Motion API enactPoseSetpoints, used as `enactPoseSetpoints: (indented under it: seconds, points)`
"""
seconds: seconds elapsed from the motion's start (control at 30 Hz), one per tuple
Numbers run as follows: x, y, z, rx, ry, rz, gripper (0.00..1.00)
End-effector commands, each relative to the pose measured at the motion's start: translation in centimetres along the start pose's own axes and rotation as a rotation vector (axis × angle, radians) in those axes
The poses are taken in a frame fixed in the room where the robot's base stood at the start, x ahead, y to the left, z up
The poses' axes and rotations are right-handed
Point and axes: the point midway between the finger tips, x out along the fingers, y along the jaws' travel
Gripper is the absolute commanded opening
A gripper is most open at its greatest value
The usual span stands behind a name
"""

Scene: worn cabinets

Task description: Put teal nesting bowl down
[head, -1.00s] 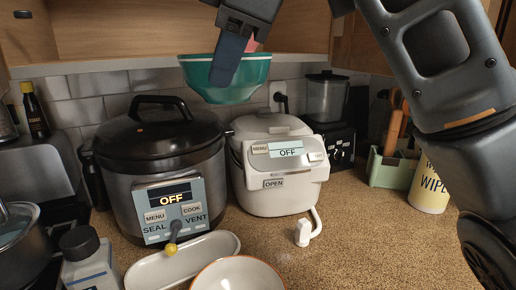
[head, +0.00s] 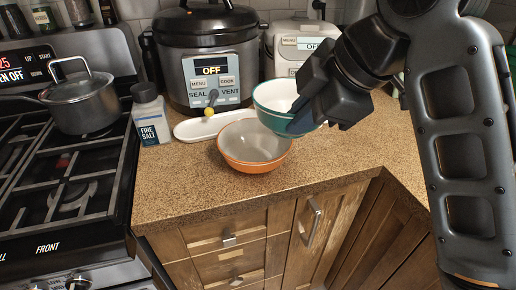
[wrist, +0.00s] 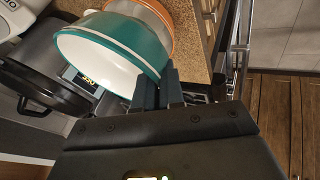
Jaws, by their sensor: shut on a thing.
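The teal nesting bowl (head: 282,98) is teal outside and white inside. My gripper (head: 298,116) is shut on its right rim in the head view. In the wrist view the bowl (wrist: 115,45) fills the upper left, with my gripper's fingers (wrist: 158,90) at its edge. The bowl looks tilted a little. It is just behind and right of an orange bowl (head: 252,147) and overlaps it in the head view. Whether the teal bowl touches the counter (head: 190,180) is hidden.
A pressure cooker (head: 205,50) and white rice cooker (head: 300,42) stand at the back. A white oblong dish (head: 192,128) and salt bottle (head: 150,115) are left of the orange bowl. The stove with a pot (head: 84,103) is at far left. The front counter is bare.

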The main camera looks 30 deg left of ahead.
Motion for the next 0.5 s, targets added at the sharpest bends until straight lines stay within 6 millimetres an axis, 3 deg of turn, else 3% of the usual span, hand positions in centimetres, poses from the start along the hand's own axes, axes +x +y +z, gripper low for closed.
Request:
enactPoseSetpoints:
  seconds: [0.3,0.5]
  points:
    - [6.7,2.2,-2.4,0.000,0.000,-0.002,0.00]
    - [8.8,2.9,-3.0,0.001,-0.001,0.001,0.00]
